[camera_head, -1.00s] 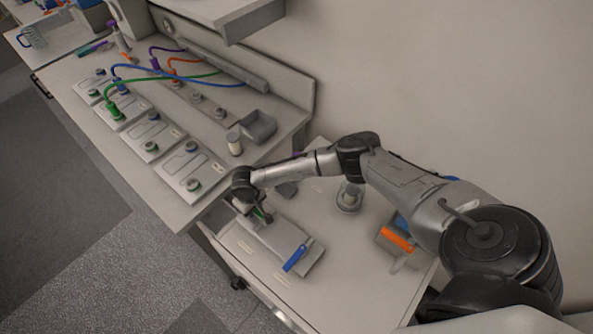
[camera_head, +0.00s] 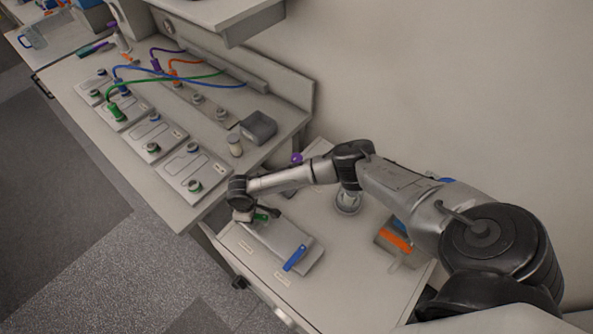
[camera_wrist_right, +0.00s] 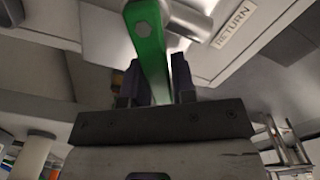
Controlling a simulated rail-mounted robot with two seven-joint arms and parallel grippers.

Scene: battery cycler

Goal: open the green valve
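The green valve handle (camera_head: 261,217) shows at the left end of a grey block (camera_head: 285,241) on the near bench, partly hidden by my right gripper (camera_head: 243,214). In the right wrist view the green handle (camera_wrist_right: 148,40) is a flat bar running between the two dark fingers of my right gripper (camera_wrist_right: 157,80). The fingers sit close against both sides of the handle and look shut on it. My left gripper is not in view.
A blue handle (camera_head: 295,257) sits at the block's other end. A "RETURN" label (camera_wrist_right: 235,24) shows in the wrist view. A clear jar (camera_head: 347,198) and an orange item (camera_head: 396,239) stand behind. The cell bench (camera_head: 165,190) with several cabled plates lies left.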

